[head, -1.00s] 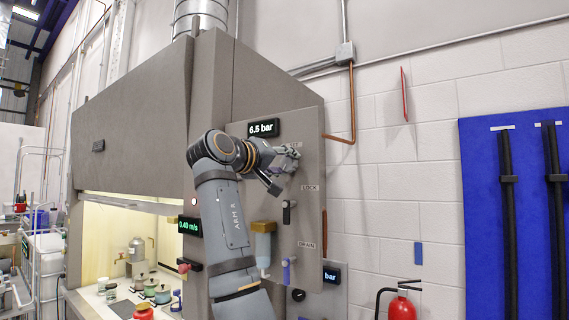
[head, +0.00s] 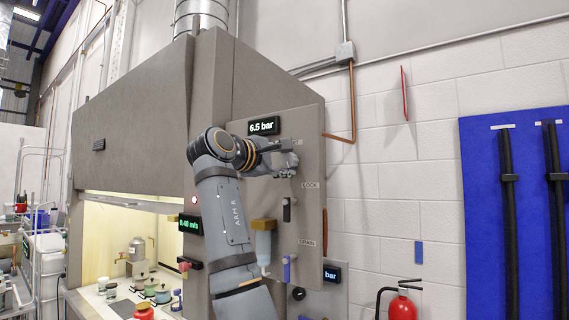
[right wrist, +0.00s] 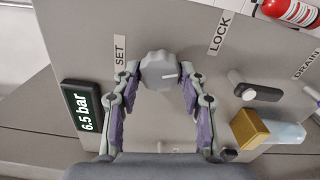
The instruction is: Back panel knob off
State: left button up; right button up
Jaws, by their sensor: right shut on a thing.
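The grey side panel (head: 312,130) of the cabinet carries a display (head: 264,127) reading 6.5 bar. Below the display my right gripper (head: 287,160) is at the panel and mostly hides the knob there. My right gripper (right wrist: 160,78) is shut on this knob, one finger on each side. The knob is still against the panel. My left gripper is not in view.
A red extinguisher (head: 402,306) is at lower right.

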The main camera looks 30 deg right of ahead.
jog(key=n, duration=0.4)
jog(key=shift+f+n+b, duration=0.2)
jog(key=shift+n+b, duration=0.15)
jog(key=shift+n, duration=0.05)
jog(key=n+b, duration=0.1)
jog(key=n, duration=0.3)
jog(key=n+b, duration=0.1)
jog(key=n, duration=0.4)
jog(key=shift+f, duration=0.15)
jog(key=n+b, duration=0.1)
jog(key=n, duration=0.3)
jog(key=shift+n, duration=0.3)
jog(key=n+b, duration=0.2)
jog(key=b, duration=0.2)
jog(key=shift+s+n, duration=0.15)
jog(key=shift+n, duration=0.25)
jog(key=shift+d+n+b, duration=0.1)
jog(key=shift+n+b, duration=0.3)
jog(key=shift+n, duration=0.1)
jog(key=shift+r+n, duration=0.25)
jog(key=shift+n, duration=0.45)
